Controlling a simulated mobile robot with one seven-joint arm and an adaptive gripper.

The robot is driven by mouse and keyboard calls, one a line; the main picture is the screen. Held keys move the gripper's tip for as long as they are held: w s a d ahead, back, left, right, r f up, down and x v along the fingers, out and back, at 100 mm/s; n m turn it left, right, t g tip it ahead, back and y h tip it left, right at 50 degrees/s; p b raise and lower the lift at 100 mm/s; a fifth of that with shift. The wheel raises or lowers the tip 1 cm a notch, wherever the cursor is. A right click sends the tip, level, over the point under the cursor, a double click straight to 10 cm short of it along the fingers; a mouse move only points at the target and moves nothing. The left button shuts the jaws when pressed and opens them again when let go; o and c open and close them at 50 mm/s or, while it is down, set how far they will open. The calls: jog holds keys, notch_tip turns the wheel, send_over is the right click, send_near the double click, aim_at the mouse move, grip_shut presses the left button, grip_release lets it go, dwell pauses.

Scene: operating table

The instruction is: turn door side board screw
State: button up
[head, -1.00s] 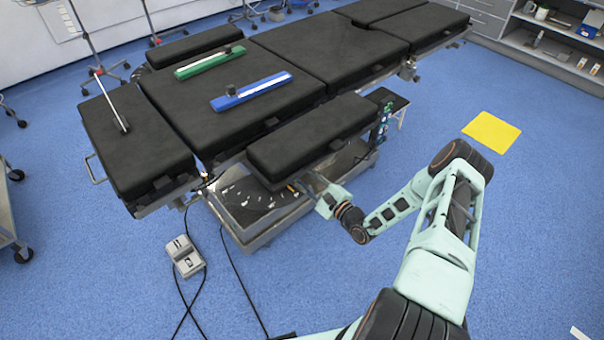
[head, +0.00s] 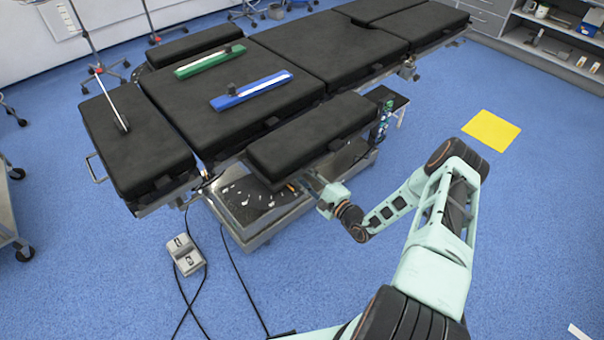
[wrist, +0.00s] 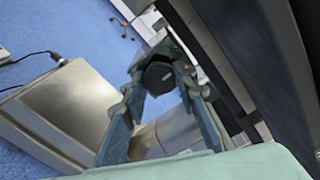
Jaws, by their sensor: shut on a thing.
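The screw shows as a dark knob (wrist: 158,77) in the wrist view, under the edge of the side board. My gripper (wrist: 160,72) is shut on this knob, with one finger on each side of it. In the head view my gripper (head: 307,187) reaches in below the black padded side board (head: 312,135) of the operating table. The fingertips and the knob are largely hidden there by the board and my own wrist.
The table's metal base (head: 250,228) stands close below my gripper. A foot pedal (head: 184,253) with cables lies on the floor at the left. A green bar (head: 210,62) and a blue bar (head: 252,91) lie on the table top. Open blue floor surrounds my arm.

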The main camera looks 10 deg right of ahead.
jog(key=o, duration=1.1)
jog(key=shift+o, duration=0.2)
jog(key=shift+s, duration=0.1)
jog(key=v, duration=1.2)
